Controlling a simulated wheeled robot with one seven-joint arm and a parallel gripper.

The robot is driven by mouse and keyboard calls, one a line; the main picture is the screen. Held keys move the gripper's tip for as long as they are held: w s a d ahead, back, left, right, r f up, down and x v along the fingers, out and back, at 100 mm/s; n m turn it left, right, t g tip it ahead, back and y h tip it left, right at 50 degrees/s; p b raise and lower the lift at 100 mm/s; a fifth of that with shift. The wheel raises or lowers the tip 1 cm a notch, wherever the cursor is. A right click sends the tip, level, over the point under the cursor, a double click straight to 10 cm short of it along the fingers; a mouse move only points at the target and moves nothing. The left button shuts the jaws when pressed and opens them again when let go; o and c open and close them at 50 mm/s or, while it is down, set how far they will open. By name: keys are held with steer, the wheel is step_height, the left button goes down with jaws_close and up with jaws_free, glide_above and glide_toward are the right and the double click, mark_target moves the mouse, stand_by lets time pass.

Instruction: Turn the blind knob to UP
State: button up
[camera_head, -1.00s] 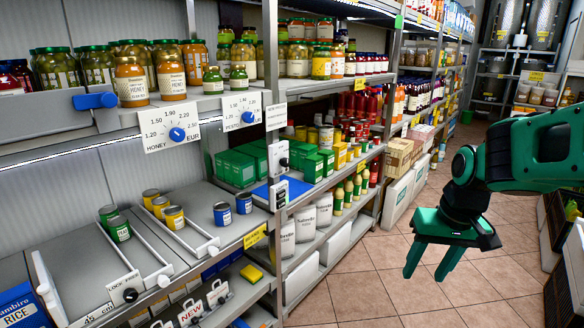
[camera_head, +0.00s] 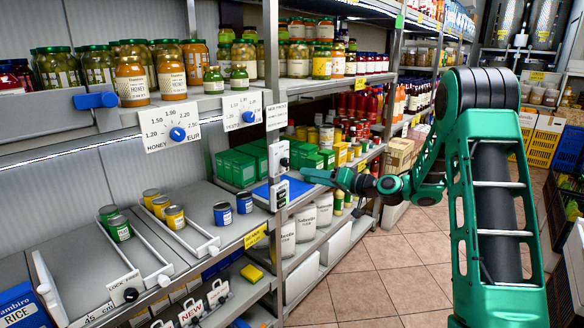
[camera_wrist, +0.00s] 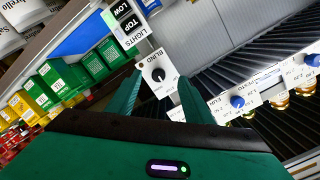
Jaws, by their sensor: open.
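The blind knob (camera_wrist: 158,75) is a round black knob on a white panel marked BLIND (camera_wrist: 153,60). In the head view this panel (camera_head: 279,150) is the upper one on the shelf post. My gripper (camera_wrist: 160,78) is open, with one green finger on each side of the knob in the wrist view. I cannot tell the gap left to the knob, and no finger clearly touches it. In the head view my gripper (camera_head: 308,176) points left at the post. The knob's setting and its UP mark are too small to read.
A LIGHTS panel with TOP and LOW switches (camera_wrist: 124,24) is beside the blind panel, below it on the post (camera_head: 279,194). Green boxes (camera_head: 236,167) stand on the shelf to the left. Price dials with blue knobs (camera_head: 178,134) are nearby. The tiled aisle floor (camera_head: 350,290) is clear.

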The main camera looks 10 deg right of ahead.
mark_target(288, 163)
steer(key=shift+m+t+y, duration=0.3)
steer(key=shift+m+t, duration=0.2)
steer(key=shift+t, duration=0.3)
steer(key=x, duration=0.4)
steer(key=d+x, duration=0.1)
steer(key=x, duration=0.2)
steer(key=w+x, duration=0.1)
steer(key=x, duration=0.3)
steer(key=shift+w+r, duration=0.3)
steer(key=shift+c, duration=0.6)
